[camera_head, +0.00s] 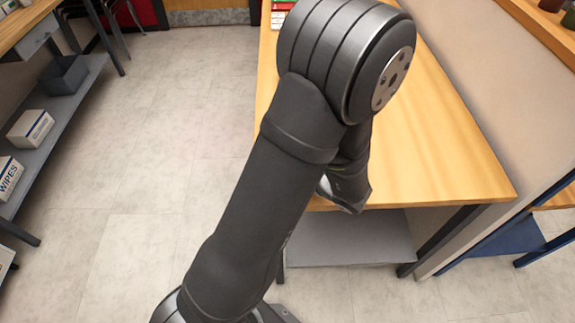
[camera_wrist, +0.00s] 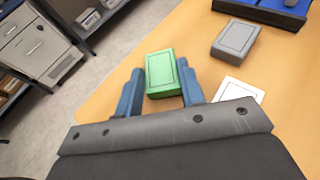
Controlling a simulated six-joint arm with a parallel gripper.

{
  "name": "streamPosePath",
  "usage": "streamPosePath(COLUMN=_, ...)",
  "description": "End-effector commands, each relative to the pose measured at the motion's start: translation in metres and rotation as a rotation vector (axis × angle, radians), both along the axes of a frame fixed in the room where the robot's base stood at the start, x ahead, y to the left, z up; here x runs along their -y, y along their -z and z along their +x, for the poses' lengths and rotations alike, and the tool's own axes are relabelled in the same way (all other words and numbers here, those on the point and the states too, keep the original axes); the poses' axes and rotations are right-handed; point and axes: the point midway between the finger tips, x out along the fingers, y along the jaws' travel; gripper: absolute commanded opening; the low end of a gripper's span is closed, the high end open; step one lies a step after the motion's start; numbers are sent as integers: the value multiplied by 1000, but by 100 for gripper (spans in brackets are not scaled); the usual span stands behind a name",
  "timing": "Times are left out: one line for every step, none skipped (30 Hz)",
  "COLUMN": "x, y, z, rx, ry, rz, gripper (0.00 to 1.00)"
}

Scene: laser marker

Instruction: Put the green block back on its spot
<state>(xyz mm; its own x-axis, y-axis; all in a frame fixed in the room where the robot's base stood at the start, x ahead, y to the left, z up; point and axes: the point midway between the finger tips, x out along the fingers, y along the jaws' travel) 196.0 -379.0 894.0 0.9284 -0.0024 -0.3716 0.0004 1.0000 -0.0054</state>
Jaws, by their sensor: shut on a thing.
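In the wrist view the green block (camera_wrist: 160,72) is between the blue fingers of my gripper (camera_wrist: 160,82), which is shut on it. The block's top face shows a thin dark outline. I cannot tell for sure whether it is clear of the table. A white patch with a dark rectangular outline (camera_wrist: 239,90) lies flat on the table to the right of the block, its lower part hidden by my gripper. In the head view my arm hides the gripper and the block.
A grey block (camera_wrist: 235,38) sits on the wooden table (camera_head: 440,150) beyond the white patch. Past it is a dark tray with blue inside (camera_wrist: 268,10). The table's left edge is close to my gripper. Shelves (camera_head: 62,100) stand across the floor at left.

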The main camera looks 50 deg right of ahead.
Motion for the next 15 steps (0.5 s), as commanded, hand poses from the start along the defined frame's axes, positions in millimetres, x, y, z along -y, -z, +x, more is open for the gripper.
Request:
streamPosePath(x=0, y=1, z=0, rx=0, ry=1, rz=0, gripper=11)
streamPosePath(x=0, y=1, z=0, rx=0, ry=1, rz=-1, gripper=11)
streamPosePath(x=0, y=1, z=0, rx=0, ry=1, rz=-1, gripper=11)
streamPosePath(x=0, y=1, z=0, rx=0, ry=1, rz=-1, gripper=11)
streamPosePath(x=0, y=1, z=0, rx=0, ry=1, rz=-1, gripper=11)
streamPosePath(x=0, y=0, z=0, rx=0, ry=1, rz=-1, gripper=11)
streamPosePath(x=0, y=0, z=0, rx=0, ry=1, rz=-1, gripper=11)
streamPosePath(x=0, y=1, z=0, rx=0, ry=1, rz=-1, gripper=11)
streamPosePath(x=0, y=1, z=0, rx=0, ry=0, rz=0, gripper=11)
streamPosePath(x=0, y=2, z=0, rx=0, ry=0, rz=0, gripper=11)
streamPosePath(x=0, y=3, z=0, rx=0, ry=0, rz=0, gripper=11)
streamPosePath(x=0, y=4, z=0, rx=0, ry=0, rz=0, gripper=38)
streamPosePath(x=0, y=4, z=0, rx=0, ry=1, rz=0, gripper=44)
streamPosePath(x=0, y=4, z=0, rx=0, ry=1, rz=0, gripper=49)
streamPosePath(x=0, y=4, z=0, rx=0, ry=0, rz=0, gripper=57)
